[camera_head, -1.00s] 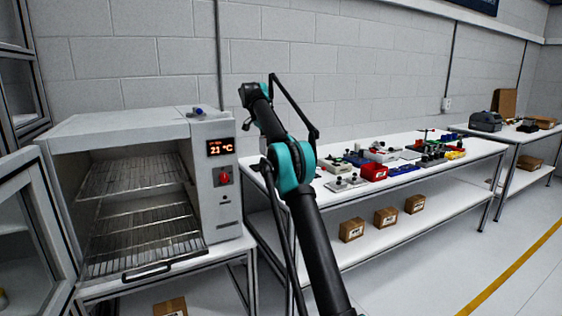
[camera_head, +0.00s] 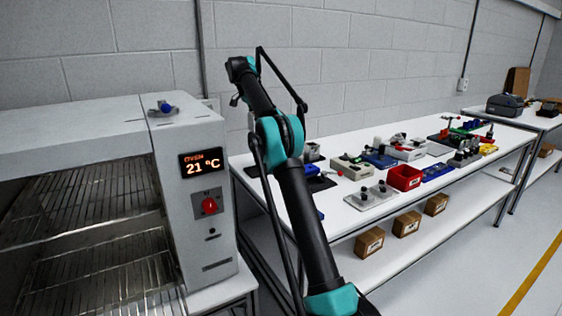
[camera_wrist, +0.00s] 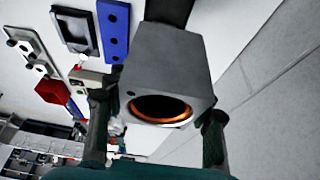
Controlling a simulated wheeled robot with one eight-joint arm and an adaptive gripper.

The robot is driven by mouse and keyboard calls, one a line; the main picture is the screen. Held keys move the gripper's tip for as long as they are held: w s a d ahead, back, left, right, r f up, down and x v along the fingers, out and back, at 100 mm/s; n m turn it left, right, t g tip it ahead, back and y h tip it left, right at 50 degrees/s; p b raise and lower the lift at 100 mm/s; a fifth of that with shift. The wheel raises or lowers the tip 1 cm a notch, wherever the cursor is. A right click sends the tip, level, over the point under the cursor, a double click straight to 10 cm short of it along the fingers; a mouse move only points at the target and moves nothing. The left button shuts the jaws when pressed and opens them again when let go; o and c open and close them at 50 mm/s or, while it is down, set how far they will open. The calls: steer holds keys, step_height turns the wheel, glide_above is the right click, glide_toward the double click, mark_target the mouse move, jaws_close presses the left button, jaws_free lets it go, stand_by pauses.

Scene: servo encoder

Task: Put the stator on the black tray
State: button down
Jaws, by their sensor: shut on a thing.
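The stator (camera_wrist: 165,70) is a grey block with a round opening lined with a copper-coloured ring. It fills the middle of the wrist view. My gripper (camera_wrist: 157,113) is shut on it, with one dark finger on each side. The stator appears raised above the white bench. A flat black surface (camera_wrist: 169,11) shows partly behind the stator at the top; the stator hides the rest, so I cannot tell whether it is the black tray.
The white bench (camera_head: 350,222) carries a red bin (camera_head: 404,177), a metal plate with knobs (camera_head: 370,195) and several other parts. A blue block with holes (camera_wrist: 113,32) and a dark-framed plate (camera_wrist: 75,30) lie beside the stator. The oven (camera_head: 190,200) stands at the left.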

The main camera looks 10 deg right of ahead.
steer(key=shift+w+f, duration=0.2)
steer(key=shift+f, duration=0.05)
step_height(320, 180, down, 19)
steer(key=shift+f, duration=0.2)
stand_by(0.3)
steer(key=shift+f, duration=0.1)
steer(key=c, duration=0.6)
jaws_free()
steer(key=v, duration=1.2)
steer(key=shift+s, duration=0.15)
